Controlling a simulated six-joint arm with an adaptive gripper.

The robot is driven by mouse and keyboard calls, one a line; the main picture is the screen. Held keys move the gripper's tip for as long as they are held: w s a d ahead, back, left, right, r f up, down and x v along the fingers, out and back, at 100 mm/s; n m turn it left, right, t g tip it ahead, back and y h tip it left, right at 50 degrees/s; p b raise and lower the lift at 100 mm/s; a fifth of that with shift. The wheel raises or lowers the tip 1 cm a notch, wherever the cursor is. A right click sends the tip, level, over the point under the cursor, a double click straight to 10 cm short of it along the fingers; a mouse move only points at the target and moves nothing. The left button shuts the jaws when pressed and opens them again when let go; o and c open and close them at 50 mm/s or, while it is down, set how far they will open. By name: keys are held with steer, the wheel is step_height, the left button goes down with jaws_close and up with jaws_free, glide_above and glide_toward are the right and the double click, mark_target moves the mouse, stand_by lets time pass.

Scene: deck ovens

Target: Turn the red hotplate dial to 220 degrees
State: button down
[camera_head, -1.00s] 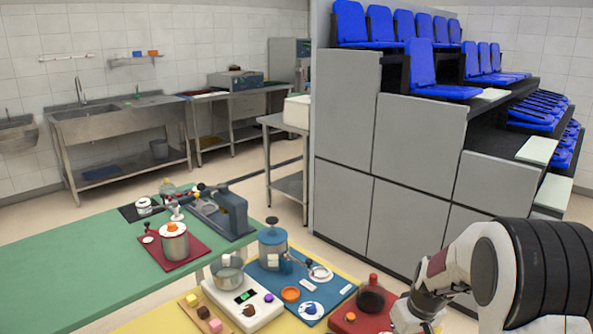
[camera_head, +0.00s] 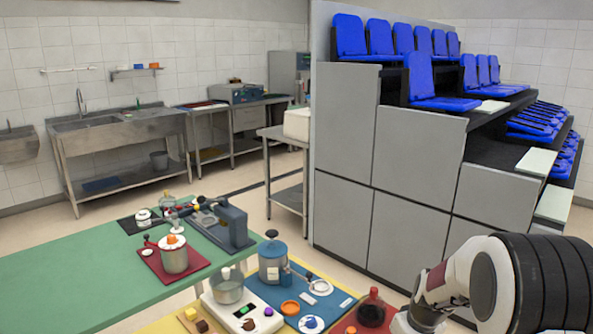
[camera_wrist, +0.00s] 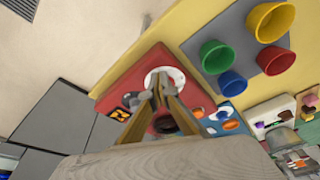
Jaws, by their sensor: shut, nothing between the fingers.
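The red hotplate (camera_wrist: 136,79) lies under my gripper in the wrist view. A pale round dial or disc (camera_wrist: 177,74) shows on it behind my fingertips. My gripper (camera_wrist: 160,84) is shut and empty, its tips over this disc; I cannot tell whether they touch it. The dial's marks and setting are not readable. A small dark panel with orange marks (camera_wrist: 120,114) is on the hotplate's edge. A dark red vessel (camera_wrist: 165,124) is partly hidden behind the fingers. In the head view the red hotplate (camera_head: 345,325) is cut off at the bottom edge, with the dark vessel (camera_head: 371,310) on it.
In the wrist view, coloured cups (camera_wrist: 217,56) stand on a grey plate beside the hotplate. In the head view, a white scale (camera_head: 266,323) with a pot, a blue mat (camera_head: 340,300) and a blue canister (camera_head: 272,262) stand left of the hotplate.

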steer(key=shift+a, duration=0.45)
steer(key=shift+s+d, duration=0.1)
steer(key=shift+s, duration=0.15)
steer(key=shift+s, duration=0.2)
stand_by(0.4)
steer(key=shift+r, duration=0.15)
steer(key=shift+r, duration=2.85)
steer(key=shift+s, duration=0.1)
